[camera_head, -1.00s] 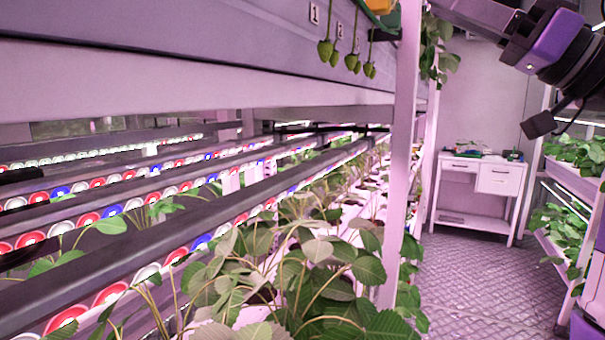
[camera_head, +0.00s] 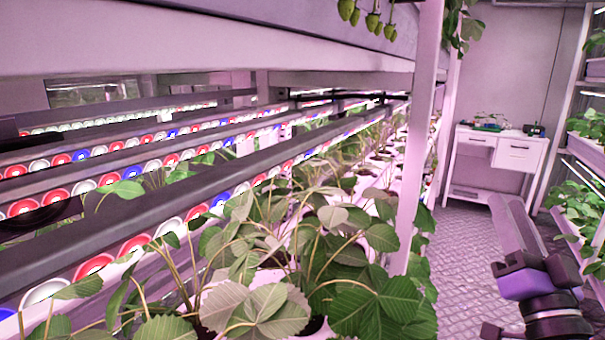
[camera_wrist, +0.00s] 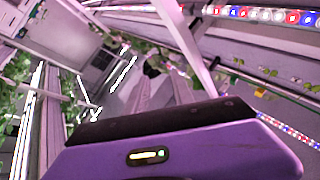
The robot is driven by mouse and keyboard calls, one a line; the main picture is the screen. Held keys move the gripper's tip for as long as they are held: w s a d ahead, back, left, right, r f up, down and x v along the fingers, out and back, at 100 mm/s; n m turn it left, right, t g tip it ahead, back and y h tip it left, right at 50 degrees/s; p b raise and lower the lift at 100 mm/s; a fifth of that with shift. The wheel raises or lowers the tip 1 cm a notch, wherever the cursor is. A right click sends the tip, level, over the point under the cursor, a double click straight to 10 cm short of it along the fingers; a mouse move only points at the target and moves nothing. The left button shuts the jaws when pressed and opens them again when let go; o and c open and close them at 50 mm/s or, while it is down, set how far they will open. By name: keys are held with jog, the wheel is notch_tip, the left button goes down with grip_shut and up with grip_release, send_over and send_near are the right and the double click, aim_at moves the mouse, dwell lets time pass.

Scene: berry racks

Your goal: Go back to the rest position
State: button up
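My gripper (camera_head: 525,278) shows at the lower right of the head view, over the aisle floor, as a purple and black body with pale, long parts reaching up and away from it. It is apart from the plants and racks. In the wrist view its purple body (camera_wrist: 165,150), with a small lit panel and a dark bar, fills the lower part. The fingertips are not clear in either view, so I cannot tell whether they are apart. I see no berry held at the gripper.
A plant rack (camera_head: 410,200) with leafy strawberry plants (camera_head: 270,250) and rows of red, white and blue lamps stands at the left. Green berries (camera_head: 372,22) hang above. A white cabinet (camera_head: 490,165) stands at the back. Another plant rack (camera_head: 587,155) is at the right. The aisle floor (camera_head: 455,240) is clear.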

jog(key=s+a+f+n+g+h, duration=0.1)
jog(key=s+a+f+g, duration=0.25)
jog(key=s+f, duration=1.2)
jog(key=s+a+f+n+g+y, duration=0.1)
jog(key=s+a+f+g, duration=0.1)
jog(key=s+f, duration=0.3)
jog(key=s+a+f+n+g+y, duration=0.1)
jog(key=s+f, duration=0.4)
jog(key=s, duration=0.6)
jog(key=s+a+f+n+g+y, duration=0.1)
jog(key=s+a+f+n+g, duration=0.1)
jog(key=s+a+f, duration=0.3)
jog(key=s, duration=0.3)
jog(key=shift+s+n+g, duration=0.3)
jog(key=shift+n+g, duration=0.05)
jog(key=shift+n, duration=0.05)
jog(key=shift+o, duration=0.4)
dwell(0.8)
